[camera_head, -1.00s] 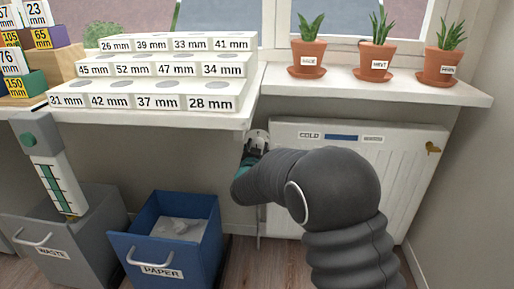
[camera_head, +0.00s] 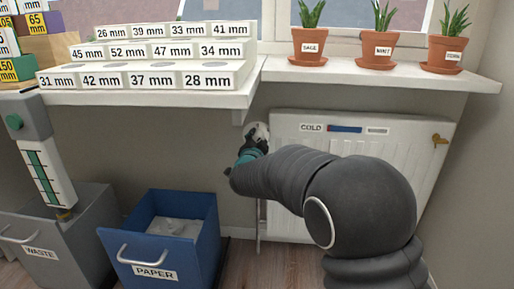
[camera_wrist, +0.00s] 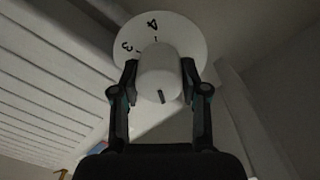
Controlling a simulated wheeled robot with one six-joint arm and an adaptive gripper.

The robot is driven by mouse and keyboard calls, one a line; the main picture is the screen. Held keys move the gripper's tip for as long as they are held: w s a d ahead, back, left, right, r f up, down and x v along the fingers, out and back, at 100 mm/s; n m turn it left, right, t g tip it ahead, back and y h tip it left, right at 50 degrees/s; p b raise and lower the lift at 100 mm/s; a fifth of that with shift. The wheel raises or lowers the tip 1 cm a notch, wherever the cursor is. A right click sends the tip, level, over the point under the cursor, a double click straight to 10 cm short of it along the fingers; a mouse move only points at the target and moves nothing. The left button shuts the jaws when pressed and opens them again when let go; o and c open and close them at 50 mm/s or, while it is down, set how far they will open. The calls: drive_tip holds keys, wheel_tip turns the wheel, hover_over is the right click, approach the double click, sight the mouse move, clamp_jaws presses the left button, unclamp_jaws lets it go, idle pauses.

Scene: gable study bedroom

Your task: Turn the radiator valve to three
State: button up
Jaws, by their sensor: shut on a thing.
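The radiator valve is a small white knob on the wall at the left end of the radiator (camera_head: 258,131). In the wrist view the white knob (camera_wrist: 158,70) stands in front of a round white dial (camera_wrist: 191,32) with a black 3 and 4 at its upper left. A short dark mark is on the knob's lower front; I cannot tell which numeral it points to. My gripper (camera_wrist: 159,76) is shut on the knob, one finger on each side. In the head view my gripper (camera_head: 254,145) partly covers the valve. The dial's other numerals are hidden or unreadable.
The white radiator (camera_head: 424,165) carries a COLD label and a blue-red strip. A windowsill (camera_head: 400,76) with potted plants overhangs it. A desk (camera_head: 150,98) with labelled blocks is at left. A blue PAPER bin (camera_head: 128,240) and a grey WASTE bin (camera_head: 85,237) stand below it.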

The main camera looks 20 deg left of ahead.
drive_tip(key=m, duration=1.2)
drive_tip(key=shift+f+y, duration=0.15)
drive_tip(key=shift+y, duration=0.15)
drive_tip(key=m, duration=0.6)
drive_tip(key=shift+f+m, duration=0.1)
drive_tip(key=shift+m, duration=0.2)
drive_tip(key=m, duration=0.6)
drive_tip(key=shift+f, duration=0.1)
drive_tip(key=shift+m, duration=0.3)
drive_tip(key=o, duration=1.2)
drive_tip(key=shift+a, duration=0.1)
drive_tip(key=shift+c, duration=0.2)
drive_tip(key=shift+s, duration=0.1)
